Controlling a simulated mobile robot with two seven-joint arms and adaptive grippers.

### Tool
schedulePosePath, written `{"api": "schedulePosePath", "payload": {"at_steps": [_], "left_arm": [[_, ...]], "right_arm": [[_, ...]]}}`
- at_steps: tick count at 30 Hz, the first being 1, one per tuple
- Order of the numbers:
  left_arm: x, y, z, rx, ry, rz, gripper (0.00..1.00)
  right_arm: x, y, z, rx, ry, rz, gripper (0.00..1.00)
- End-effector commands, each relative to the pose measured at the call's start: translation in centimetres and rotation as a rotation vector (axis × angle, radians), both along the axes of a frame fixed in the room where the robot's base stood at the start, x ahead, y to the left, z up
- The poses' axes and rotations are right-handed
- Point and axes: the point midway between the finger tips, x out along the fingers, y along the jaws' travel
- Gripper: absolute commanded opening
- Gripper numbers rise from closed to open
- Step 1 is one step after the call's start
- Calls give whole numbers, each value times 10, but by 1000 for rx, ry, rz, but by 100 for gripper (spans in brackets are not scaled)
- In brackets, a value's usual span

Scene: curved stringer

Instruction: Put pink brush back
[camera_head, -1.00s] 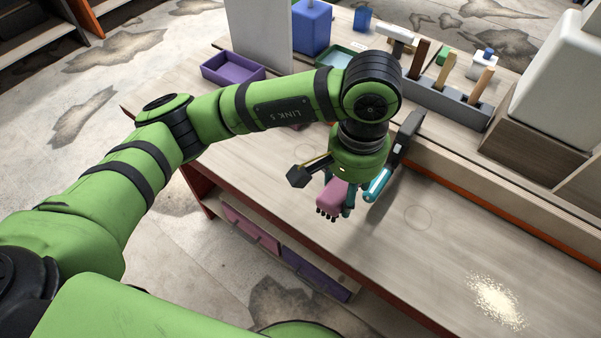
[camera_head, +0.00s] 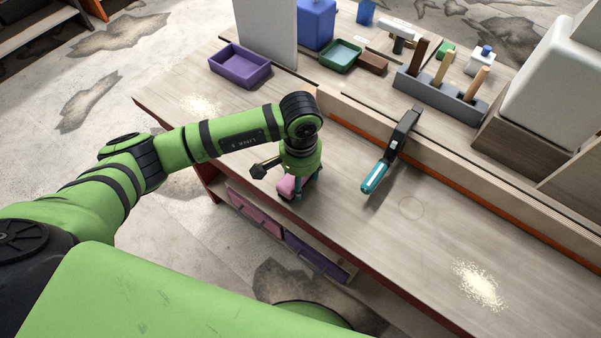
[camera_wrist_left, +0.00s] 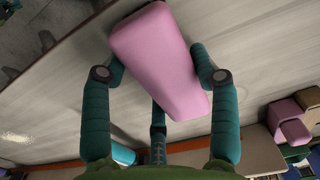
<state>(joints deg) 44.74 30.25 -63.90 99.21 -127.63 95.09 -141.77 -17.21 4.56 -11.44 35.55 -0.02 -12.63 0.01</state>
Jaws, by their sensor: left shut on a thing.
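The pink brush (camera_head: 287,185) is in my left gripper (camera_head: 298,191), over the front part of the workbench top. In the left wrist view the brush (camera_wrist_left: 160,60) is a smooth pink block, tilted between the teal fingers of the gripper (camera_wrist_left: 160,85), which are shut on it. The brush's underside is hidden in that view. I cannot tell whether it touches the bench. My right gripper is in neither view.
A teal-and-black tool (camera_head: 390,150) lies to the right. A purple tray (camera_head: 240,66), green tray (camera_head: 341,56) and grey holder with wooden handles (camera_head: 440,97) stand behind. Pale crumbs lie at the left (camera_head: 200,105) and right (camera_head: 478,285).

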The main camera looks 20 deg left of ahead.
Motion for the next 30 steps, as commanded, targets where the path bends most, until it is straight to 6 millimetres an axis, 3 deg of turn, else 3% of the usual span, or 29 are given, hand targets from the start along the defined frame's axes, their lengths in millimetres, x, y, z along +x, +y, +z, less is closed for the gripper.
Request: {"api": "schedulePosePath", "payload": {"at_steps": [12,13,14,28,30], "left_arm": [[1,0,-5,-1,-2,-1,30],[0,0,-4,0,-1,0,72],[0,0,-3,0,-1,0,84],[0,-1,3,-1,0,0,84],[2,-1,9,-2,-6,-2,84]], "right_arm": [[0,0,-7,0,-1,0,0],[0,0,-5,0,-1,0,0],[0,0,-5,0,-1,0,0],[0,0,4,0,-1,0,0],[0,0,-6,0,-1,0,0]]}}
